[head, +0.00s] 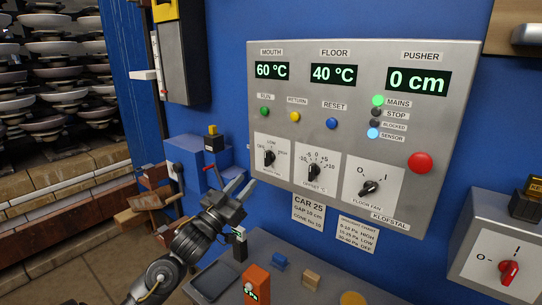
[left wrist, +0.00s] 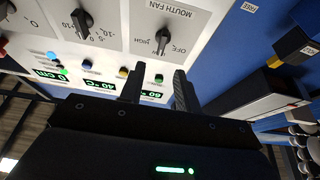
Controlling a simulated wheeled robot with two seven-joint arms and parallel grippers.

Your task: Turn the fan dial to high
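The mouth fan dial (head: 269,158) is a black knob on a white plate at the panel's lower left, marked OFF, LOW and HIGH. It also shows, upside down, in the left wrist view (left wrist: 163,40); its knob lies roughly upright on the plate, but I cannot tell its exact setting. My left gripper (head: 241,185) is below and left of this dial, apart from it. Its two fingers also show spread with nothing between them in the left wrist view (left wrist: 158,88). My right gripper is in neither view.
The grey control panel (head: 340,85) also carries an offset dial (head: 314,172), a floor fan dial (head: 369,188) and a red button (head: 420,163). Below is a shelf with an orange device (head: 257,285) and small blocks. A red switch (head: 509,272) is at right.

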